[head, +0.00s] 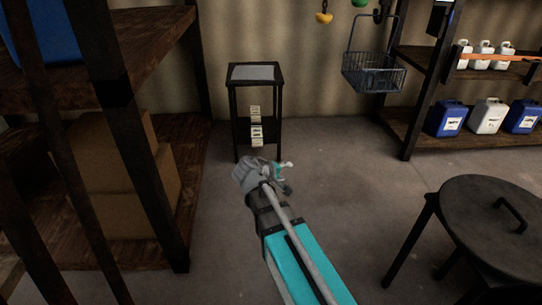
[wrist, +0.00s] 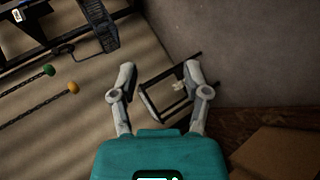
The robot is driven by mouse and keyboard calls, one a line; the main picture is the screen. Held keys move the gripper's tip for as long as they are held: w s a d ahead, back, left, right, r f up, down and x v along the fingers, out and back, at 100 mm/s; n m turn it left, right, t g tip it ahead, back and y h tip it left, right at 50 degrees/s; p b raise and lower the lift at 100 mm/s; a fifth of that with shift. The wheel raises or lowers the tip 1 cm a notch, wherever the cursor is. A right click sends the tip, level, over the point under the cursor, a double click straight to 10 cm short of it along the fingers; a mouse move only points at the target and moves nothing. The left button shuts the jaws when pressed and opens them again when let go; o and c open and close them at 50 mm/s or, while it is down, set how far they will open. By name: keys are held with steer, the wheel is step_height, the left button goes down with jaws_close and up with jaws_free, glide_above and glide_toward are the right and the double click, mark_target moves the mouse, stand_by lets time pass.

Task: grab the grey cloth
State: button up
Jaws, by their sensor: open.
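A flat light-grey patch (head: 253,72) lies on top of a small black stand (head: 234,110) against the back wall in the head view; it looks like the grey cloth, but its folds are too small to tell. My gripper (head: 284,178) is in front of the stand, lower in the picture and apart from it. In the wrist view my gripper (wrist: 160,74) has its two fingers spread with nothing between them. The stand's dark frame (wrist: 150,107) shows beyond the fingers there, and I cannot make out the cloth clearly in that view.
Shelving with cardboard boxes (head: 126,165) stands close on the left. A blue wire basket (head: 374,75) hangs right of the stand. Shelves with jugs (head: 447,119) are at the right. A round lidded black vat (head: 485,225) stands front right. The middle floor is clear.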

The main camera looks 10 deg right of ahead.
steer(key=s+d+r+m+g+y+p, duration=0.1)
steer(key=s+r+m+g+y+p, duration=0.2)
steer(key=s+p, duration=0.5)
steer(key=s+r+m+g+y+p, duration=0.3)
steer(key=s+r+y+p, duration=0.3)
steer(key=s+p, duration=0.2)
steer(key=shift+d+r+g+p, duration=0.3)
steer(key=shift+d+g+p, duration=0.1)
steer(key=shift+g, duration=0.1)
steer(key=shift+w, duration=0.1)
steer(key=shift+c, duration=0.3)
